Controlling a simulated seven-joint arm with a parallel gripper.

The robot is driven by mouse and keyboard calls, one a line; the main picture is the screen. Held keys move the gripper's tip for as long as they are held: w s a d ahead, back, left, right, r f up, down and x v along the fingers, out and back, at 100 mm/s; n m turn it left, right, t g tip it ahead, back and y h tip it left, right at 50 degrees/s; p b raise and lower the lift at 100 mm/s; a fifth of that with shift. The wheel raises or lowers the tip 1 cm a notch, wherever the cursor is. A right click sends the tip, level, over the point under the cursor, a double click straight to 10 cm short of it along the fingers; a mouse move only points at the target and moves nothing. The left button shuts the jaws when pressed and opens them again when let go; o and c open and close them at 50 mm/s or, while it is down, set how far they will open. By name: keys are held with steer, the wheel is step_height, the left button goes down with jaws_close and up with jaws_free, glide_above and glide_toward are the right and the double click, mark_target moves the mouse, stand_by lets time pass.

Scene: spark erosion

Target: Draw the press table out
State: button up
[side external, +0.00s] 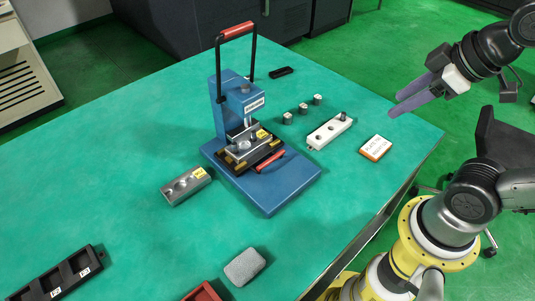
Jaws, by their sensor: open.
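The blue press (232,103) stands in the middle of the green worktable on a flat blue base (280,193). Its lever with a red grip (237,31) is up. The press table (237,168), a dark plate low in the press, bears a grey metal block with a yellow tag (246,146). A red handle (270,160) sits at the press table's front right edge. My gripper (393,106) is open and empty, above the right side of the worktable, well to the right of the press and apart from it.
A pale block with holes (329,133), several small metal cylinders (303,109) and a labelled plate (375,148) lie between press and gripper. A tagged grey block (186,186) lies left. A grey pad (245,267), red tray (203,292) and black rack (60,277) are in front.

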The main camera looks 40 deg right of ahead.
steer(key=w+a+r+n, duration=0.1)
steer(key=w+r+n, duration=0.1)
steer(key=w+n, duration=0.45)
steer(key=n+g, duration=0.4)
steer(key=n, duration=0.4)
glide_above(270, 160)
steer(key=s, duration=0.3)
steer(key=s+f+x, duration=0.1)
steer(key=s+x, duration=0.2)
steer(key=x, duration=2.2)
steer(key=shift+w+a+f, duration=0.2)
steer(key=shift+w+f, duration=0.05)
steer(key=shift+f, duration=0.05)
jaws_close()
